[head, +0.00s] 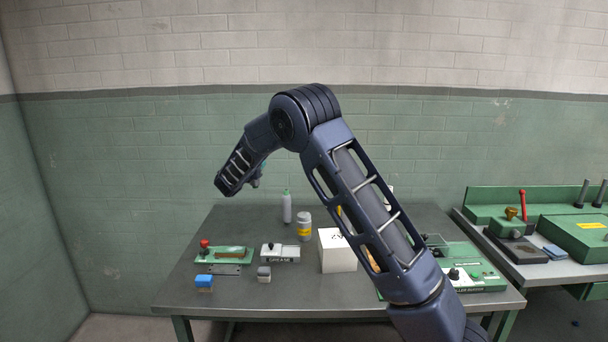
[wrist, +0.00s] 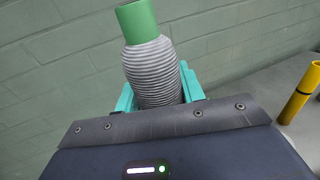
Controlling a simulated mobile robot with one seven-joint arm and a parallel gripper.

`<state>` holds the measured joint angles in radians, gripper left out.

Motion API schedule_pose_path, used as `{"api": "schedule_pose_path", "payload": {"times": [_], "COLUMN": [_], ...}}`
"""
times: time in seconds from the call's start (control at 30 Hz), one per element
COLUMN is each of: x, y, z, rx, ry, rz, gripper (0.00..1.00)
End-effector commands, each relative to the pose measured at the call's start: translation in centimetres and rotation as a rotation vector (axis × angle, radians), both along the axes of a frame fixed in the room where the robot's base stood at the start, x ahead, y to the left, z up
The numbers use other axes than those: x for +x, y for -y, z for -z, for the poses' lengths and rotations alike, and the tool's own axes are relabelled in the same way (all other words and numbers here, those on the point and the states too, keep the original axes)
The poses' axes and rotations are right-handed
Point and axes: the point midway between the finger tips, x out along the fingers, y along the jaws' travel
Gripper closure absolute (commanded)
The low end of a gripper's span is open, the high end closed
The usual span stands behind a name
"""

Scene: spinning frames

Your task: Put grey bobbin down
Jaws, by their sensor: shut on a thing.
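My gripper (wrist: 160,88) has teal fingers, shut around the grey ribbed bobbin (wrist: 152,70), whose green end (wrist: 136,20) points up and away in the wrist view. The bobbin's lower end is hidden behind my wrist housing. In the head view my gripper (head: 257,178) shows only in small part beside my forearm, in the air above the left part of the bench (head: 240,305). The held bobbin cannot be made out clearly there. A grey cylinder with a green top (head: 287,207) stands upright at the back of the bench; it looks similar to the held bobbin.
A grey and yellow jar (head: 304,227), a white box (head: 337,252), a grease holder (head: 280,253), a green fixture (head: 224,255), a blue block (head: 204,282) and a grey block (head: 264,273) stand on the bench. Its front left is clear. A yellow post (wrist: 300,92) shows in the wrist view.

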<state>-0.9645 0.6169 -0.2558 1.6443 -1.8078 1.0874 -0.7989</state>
Motion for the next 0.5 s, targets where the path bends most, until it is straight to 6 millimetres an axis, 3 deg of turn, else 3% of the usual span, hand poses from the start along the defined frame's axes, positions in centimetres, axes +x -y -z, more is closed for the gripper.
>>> {"api": "schedule_pose_path", "payload": {"times": [0.5], "x": [0.0], "y": [0.0], "z": [8.4], "rx": [-0.003], "ry": [-0.001], "rz": [0.000], "gripper": [0.86]}}
